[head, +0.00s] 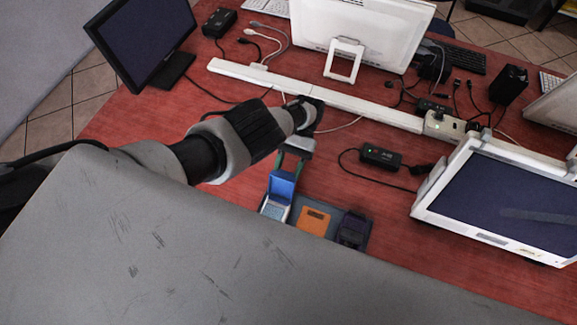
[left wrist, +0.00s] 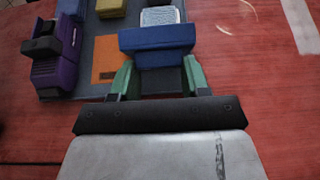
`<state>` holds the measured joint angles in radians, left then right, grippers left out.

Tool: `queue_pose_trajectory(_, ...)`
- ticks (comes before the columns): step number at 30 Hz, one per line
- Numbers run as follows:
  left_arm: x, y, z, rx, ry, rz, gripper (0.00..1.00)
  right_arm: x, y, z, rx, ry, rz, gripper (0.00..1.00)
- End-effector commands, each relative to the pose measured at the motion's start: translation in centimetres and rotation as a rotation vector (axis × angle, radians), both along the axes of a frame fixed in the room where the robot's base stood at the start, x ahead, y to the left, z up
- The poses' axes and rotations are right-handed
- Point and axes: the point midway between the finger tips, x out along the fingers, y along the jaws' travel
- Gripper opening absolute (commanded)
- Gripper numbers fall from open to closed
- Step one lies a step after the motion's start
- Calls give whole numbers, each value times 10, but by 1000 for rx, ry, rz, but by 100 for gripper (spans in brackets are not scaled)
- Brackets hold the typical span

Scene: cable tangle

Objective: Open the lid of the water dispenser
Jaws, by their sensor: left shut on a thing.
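A small blue-lidded unit, which I take to be the water dispenser, stands at the left end of a grey mat. Its blue lid (head: 283,183) is tilted up, with a pale blue part (head: 274,208) showing in front of it. My left gripper (head: 289,164) reaches down from behind the lid. In the left wrist view, the green fingers of the gripper (left wrist: 159,66) are on either side of the blue lid (left wrist: 157,38), shut on it. The pale patterned part (left wrist: 160,15) shows just beyond the lid. My right gripper is not in view.
An orange pad (head: 313,220) and a purple-and-black device (head: 352,230) sit on the grey mat (head: 333,212). Monitors (head: 500,200), cables and a black adapter (head: 380,157) lie around on the red table. A white bar (head: 370,105) crosses behind my gripper.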

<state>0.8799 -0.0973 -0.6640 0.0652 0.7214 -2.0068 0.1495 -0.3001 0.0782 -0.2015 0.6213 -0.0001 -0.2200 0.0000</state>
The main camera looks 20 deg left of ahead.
Motion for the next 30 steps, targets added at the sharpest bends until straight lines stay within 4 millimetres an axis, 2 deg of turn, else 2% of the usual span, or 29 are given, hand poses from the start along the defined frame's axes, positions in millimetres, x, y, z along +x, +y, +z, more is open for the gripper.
queue_pose_trajectory(2, -5, 0, -3, 1, 13, 2, 4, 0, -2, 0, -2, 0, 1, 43)
queue_pose_trajectory(3, -5, 0, -3, 1, 13, 2, 50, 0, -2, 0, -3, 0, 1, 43)
queue_pose_trajectory(8, -4, 0, -2, 0, 10, 1, 72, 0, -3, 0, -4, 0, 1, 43)
queue_pose_trajectory(24, -1, 0, 0, 1, 5, 0, 72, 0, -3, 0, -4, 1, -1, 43)
queue_pose_trajectory(30, 1, 0, 2, 0, -20, 0, 72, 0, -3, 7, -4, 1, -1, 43)
